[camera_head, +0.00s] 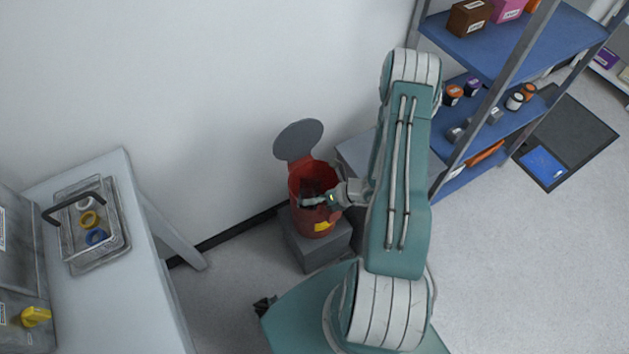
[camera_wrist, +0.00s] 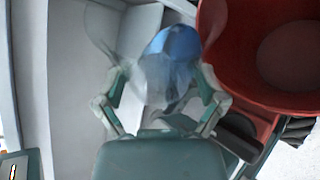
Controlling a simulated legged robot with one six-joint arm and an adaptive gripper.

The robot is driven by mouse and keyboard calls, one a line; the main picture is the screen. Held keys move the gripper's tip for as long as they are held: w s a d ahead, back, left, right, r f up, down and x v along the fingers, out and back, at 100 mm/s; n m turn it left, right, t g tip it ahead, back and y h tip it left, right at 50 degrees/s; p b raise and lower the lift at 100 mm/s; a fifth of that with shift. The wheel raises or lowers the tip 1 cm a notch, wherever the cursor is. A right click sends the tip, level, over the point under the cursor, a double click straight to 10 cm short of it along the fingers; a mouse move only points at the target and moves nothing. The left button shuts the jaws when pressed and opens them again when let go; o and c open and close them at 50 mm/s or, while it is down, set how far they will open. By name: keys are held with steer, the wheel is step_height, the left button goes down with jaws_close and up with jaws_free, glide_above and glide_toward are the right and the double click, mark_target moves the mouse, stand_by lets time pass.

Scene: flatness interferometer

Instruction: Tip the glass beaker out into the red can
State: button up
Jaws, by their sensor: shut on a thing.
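The red can (camera_head: 299,214) stands on a grey block with its round grey lid (camera_head: 300,138) raised at the back. In the wrist view the open red can (camera_wrist: 226,67) is at the upper right, and its visible inside looks bare. My gripper (camera_wrist: 163,98) is shut on the clear glass beaker (camera_wrist: 130,52), whose outline is faint. Something blue (camera_wrist: 175,45) shows in or through the glass. In the head view my gripper (camera_head: 318,199) overlaps the can's mouth; the beaker is hard to make out there, and its tilt is unclear.
A grey table (camera_head: 128,225) at the left holds a clear tray (camera_head: 100,262) with several coloured rings. A blue-shelved rack (camera_head: 480,50) with boxes and jars stands at the right, close to my arm. A grey box (camera_head: 358,150) is beside the can.

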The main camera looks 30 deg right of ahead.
mark_target(314, 190)
steer(key=shift+r+m+g+y+p, duration=0.45)
steer(key=shift+r+m+g+y, duration=0.15)
steer(key=shift+r+m, duration=0.2)
steer(key=shift+r+m+g+y+p, duration=0.3)
steer(key=shift+r+m+p, duration=0.1)
steer(key=shift+r+m, duration=0.15)
steer(key=shift+w+d+f+m+y, duration=0.4)
steer(key=shift+w+d+f, duration=0.15)
steer(key=shift+f, duration=0.2)
steer(key=shift+w+d+f+g+p, duration=0.1)
steer(key=shift+w+f+g+p, duration=0.1)
steer(key=shift+f+g+p, duration=0.15)
steer(key=shift+w+d+f+m+y+p, duration=0.15)
steer(key=shift+w+f+m+y+p, duration=0.05)
steer(key=shift+m+y+p, duration=0.4)
stand_by(0.5)
steer(key=shift+w+d+r+m+g+y+p, duration=0.2)
steer(key=shift+r+m+g+y+p, duration=0.15)
steer(key=shift+m+p, duration=0.2)
stand_by(0.3)
